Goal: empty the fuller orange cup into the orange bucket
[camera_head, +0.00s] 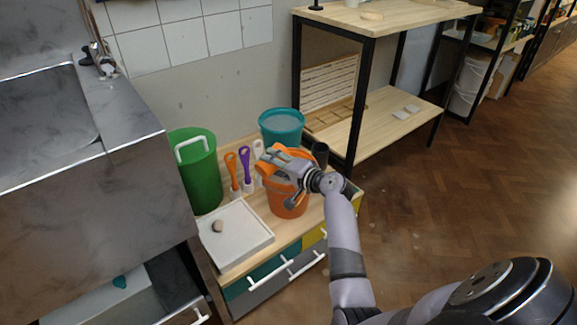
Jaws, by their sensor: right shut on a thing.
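The orange bucket (288,206) stands on the wooden top of a low cabinet, partly covered by my right gripper. My right gripper (271,164) is over the bucket's mouth, shut on an orange cup (263,171). The cup is mostly hidden by the fingers; it looks tilted, but I cannot tell exactly how far. Its contents and the inside of the bucket are hidden. I cannot see a second orange cup. My left gripper is out of view.
A green bin (200,180) and a teal bucket (282,128) stand behind on the cabinet. Orange- and purple-handled tools (245,165) stand upright between them. A dark cup (320,153) is right of the gripper. A white tray (245,243) holding a small lump lies front left.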

